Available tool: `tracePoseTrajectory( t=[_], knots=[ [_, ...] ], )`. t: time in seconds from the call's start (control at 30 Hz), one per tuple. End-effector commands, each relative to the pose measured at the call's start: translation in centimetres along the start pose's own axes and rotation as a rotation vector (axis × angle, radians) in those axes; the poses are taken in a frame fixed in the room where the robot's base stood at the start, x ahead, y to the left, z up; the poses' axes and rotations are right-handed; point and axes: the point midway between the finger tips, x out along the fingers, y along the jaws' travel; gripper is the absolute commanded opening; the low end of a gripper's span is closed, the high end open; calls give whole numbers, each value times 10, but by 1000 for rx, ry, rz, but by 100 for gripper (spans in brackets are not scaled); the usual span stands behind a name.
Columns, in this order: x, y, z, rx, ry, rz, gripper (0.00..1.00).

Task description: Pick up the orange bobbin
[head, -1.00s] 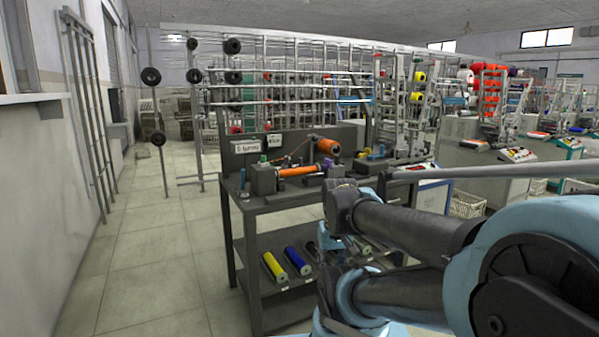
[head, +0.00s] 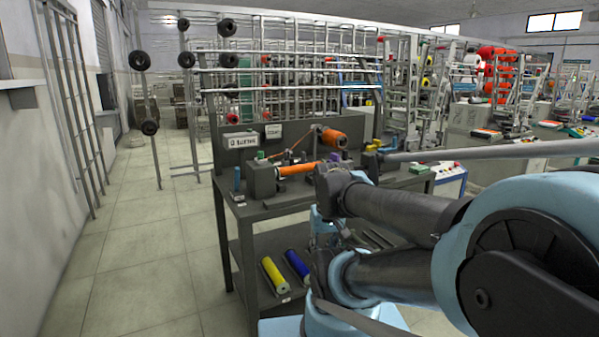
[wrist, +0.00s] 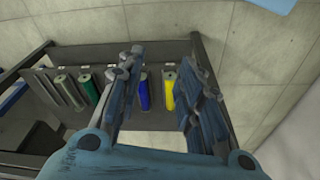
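In the head view an orange bobbin (head: 298,169) lies level in the winder on the bench top (head: 270,211). In the head view I cannot make out the fingers.
On the lower shelf lie a yellow bobbin (head: 273,275), a blue bobbin (head: 297,265) and, in the wrist view, a green bobbin (wrist: 89,88). A bench leg (head: 246,247) and upper frame stand close by. The floor left of the bench (head: 150,240) is clear.

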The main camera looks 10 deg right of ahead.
Motion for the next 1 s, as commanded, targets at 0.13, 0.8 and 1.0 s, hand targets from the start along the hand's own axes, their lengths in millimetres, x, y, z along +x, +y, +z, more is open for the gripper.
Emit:
tracePoseTrajectory(
  t=[0.13, 0.8, 1.0],
  knots=[
    [-9, 0, 5, 10, 11, -3, 50],
    [-120, -2, -176, 560, -59, -225, 50],
    [-144, 13, -246, 744, -92, -303, 50]
  ],
)
